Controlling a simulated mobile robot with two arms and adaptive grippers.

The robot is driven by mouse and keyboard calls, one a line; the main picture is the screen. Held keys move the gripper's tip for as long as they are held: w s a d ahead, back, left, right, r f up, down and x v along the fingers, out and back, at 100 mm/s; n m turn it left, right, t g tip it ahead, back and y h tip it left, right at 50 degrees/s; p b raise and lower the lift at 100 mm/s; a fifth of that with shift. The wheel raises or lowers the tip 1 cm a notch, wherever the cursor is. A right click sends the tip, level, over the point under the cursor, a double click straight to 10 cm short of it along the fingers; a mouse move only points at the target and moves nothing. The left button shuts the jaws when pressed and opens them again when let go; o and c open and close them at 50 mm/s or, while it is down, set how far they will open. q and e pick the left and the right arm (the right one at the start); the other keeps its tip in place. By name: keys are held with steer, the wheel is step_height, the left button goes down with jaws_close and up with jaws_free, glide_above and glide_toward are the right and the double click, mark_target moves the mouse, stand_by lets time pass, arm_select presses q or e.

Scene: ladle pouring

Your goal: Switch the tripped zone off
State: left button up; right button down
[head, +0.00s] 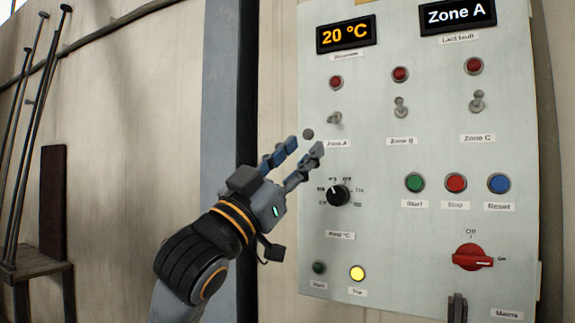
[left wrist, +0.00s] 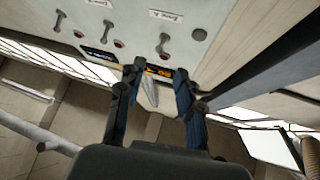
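The grey control panel (head: 375,235) has a display (head: 458,14) reading "Zone A" above a "Last fault" label. The Zone A toggle (head: 335,118) is the leftmost of three, under a red lamp (head: 336,82). Its lever position is hard to tell. My left gripper (head: 306,146) is open and empty, its fingertips below and left of that toggle, apart from it. In the left wrist view the panel appears upside down; the Zone A toggle (left wrist: 163,45) lies beyond the spread fingers (left wrist: 160,70). A dark tip at the bottom, apparently my right gripper (head: 457,308), barely shows.
The Zone B (head: 401,106) and Zone C (head: 477,101) toggles stand to the right. Below are a black knob (head: 338,195), the Start (head: 415,183), Stop (head: 456,183) and Reset (head: 499,184) buttons, a lit yellow lamp (head: 357,273) and the red mains switch (head: 472,257).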

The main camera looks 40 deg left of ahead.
arm_select(q)
steer(key=shift+v, duration=1.55)
